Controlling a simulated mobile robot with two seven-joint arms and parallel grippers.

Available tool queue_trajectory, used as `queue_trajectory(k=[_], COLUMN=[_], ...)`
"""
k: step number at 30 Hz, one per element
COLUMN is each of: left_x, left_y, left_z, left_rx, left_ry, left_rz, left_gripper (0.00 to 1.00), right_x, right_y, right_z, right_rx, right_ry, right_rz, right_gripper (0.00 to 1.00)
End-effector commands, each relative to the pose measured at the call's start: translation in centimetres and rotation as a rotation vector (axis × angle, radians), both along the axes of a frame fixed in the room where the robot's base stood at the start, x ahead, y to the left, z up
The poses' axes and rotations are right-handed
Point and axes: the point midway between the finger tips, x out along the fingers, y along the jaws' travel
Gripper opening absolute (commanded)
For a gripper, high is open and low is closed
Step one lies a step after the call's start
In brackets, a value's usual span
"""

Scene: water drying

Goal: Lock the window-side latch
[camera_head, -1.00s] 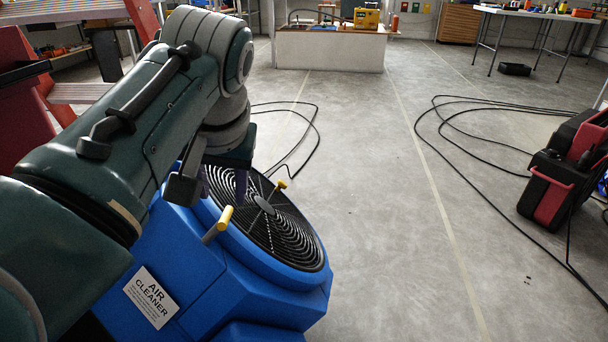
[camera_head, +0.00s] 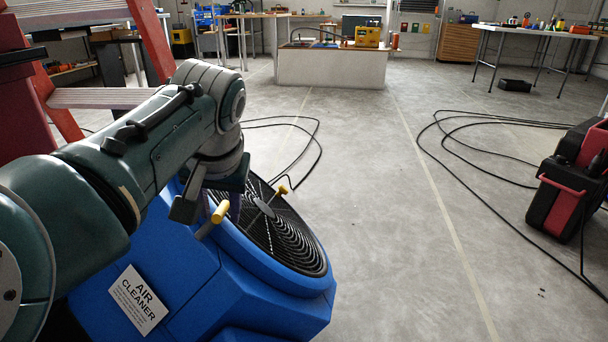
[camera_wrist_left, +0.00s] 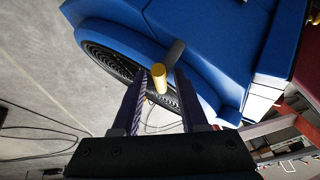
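The blue air cleaner (camera_head: 200,275) stands at lower left in the head view, with a round black fan grille (camera_head: 285,235). A near latch with a yellow handle (camera_head: 219,212) sits at the grille's rim. A far yellow latch (camera_head: 282,189) sits across the grille; I cannot tell which is window-side. My left gripper (camera_head: 222,203) is down at the near latch. In the left wrist view its two fingers (camera_wrist_left: 162,88) are open, with the yellow handle (camera_wrist_left: 159,76) showing between them; contact cannot be told. My right gripper is out of view.
Black cables (camera_head: 455,145) loop over the floor. A black and red case (camera_head: 565,185) stands at right. A red ladder (camera_head: 150,45) is at left behind my arm. A white counter (camera_head: 330,68) and a table (camera_head: 545,30) are farther back. The middle floor is clear.

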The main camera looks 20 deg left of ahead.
Motion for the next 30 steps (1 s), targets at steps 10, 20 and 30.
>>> queue_trajectory(k=[10,20,30], left_x=[0.0,0.0,0.1], left_y=[-0.1,-0.2,0.1], left_z=[-0.1,-0.1,0.2], left_rx=[-0.002,-0.004,-0.111], left_ry=[0.0,0.002,0.118], left_rz=[-0.001,-0.002,-0.14], left_gripper=[0.02,0.0,0.0], right_x=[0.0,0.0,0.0], right_y=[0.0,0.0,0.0], right_z=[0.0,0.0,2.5], right_rx=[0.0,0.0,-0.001], right_ry=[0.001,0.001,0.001], right_rz=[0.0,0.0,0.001], right_gripper=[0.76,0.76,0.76])
